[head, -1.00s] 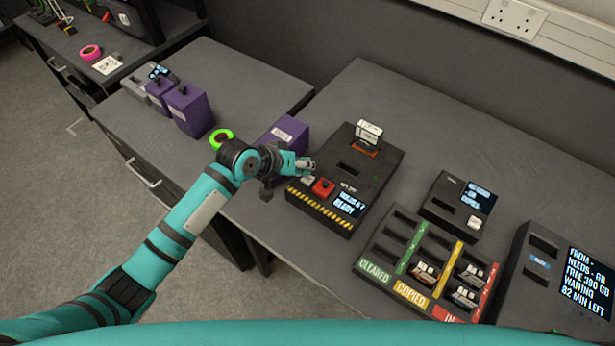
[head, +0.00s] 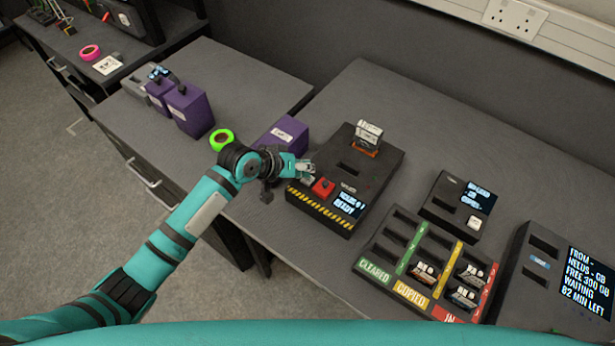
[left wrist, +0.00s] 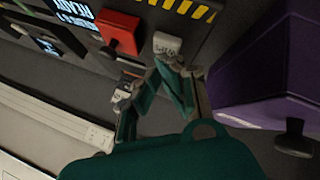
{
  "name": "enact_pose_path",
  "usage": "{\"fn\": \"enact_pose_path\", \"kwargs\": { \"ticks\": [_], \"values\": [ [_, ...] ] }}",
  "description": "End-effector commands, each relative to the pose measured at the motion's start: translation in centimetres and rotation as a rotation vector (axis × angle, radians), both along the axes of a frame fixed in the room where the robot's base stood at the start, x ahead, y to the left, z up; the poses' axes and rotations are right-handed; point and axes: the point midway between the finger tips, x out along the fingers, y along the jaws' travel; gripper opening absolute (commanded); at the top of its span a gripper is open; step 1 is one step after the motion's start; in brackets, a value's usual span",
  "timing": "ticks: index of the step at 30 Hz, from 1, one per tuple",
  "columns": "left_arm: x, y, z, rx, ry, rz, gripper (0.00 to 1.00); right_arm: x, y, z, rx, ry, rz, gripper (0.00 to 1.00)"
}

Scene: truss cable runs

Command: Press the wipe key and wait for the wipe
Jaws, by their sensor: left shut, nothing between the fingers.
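The wipe station (head: 375,172) is a black box with a yellow-black striped front edge. Its small screen (head: 349,204) reads READY. The pale wipe key (head: 307,181) sits at its left front corner, beside a red block-shaped control (head: 323,187). In the left wrist view the key (left wrist: 167,43) shows its lettering, next to the red control (left wrist: 118,32). My left gripper (head: 306,168) is shut and empty, its tips close to the key; contact cannot be told. It also shows in the left wrist view (left wrist: 165,64). My right gripper is not in view.
A purple box (head: 283,136) stands just left of the station. A card (head: 368,134) stands upright at the station's back. A sorting tray (head: 408,291) with several cards and two more black devices lie to the right. The bench behind is clear.

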Motion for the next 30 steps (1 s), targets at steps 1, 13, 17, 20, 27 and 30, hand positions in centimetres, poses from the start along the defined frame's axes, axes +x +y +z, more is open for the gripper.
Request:
{"fn": "enact_pose_path", "kwargs": {
  "ticks": [1, 13, 17, 20, 27, 30],
  "values": [
    [0.00, -0.03, 0.01, -0.001, 0.000, -0.001, 0.00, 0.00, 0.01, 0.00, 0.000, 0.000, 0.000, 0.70],
    [0.00, -0.04, -0.11, -0.001, -0.001, -0.001, 0.00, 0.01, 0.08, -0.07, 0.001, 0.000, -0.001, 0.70],
    [0.00, -0.04, -0.26, -0.001, -0.001, -0.001, 0.00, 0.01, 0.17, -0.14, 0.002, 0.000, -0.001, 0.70],
    [0.01, -0.04, -0.37, -0.001, -0.001, -0.001, 0.00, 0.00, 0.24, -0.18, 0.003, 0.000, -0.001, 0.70],
    [0.00, -0.04, -0.68, -0.001, -0.001, -0.001, 0.00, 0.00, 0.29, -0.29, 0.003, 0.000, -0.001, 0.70],
    [-0.01, -0.05, -0.81, -0.001, -0.001, -0.001, 0.00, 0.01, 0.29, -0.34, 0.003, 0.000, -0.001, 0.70]
  ]
}}
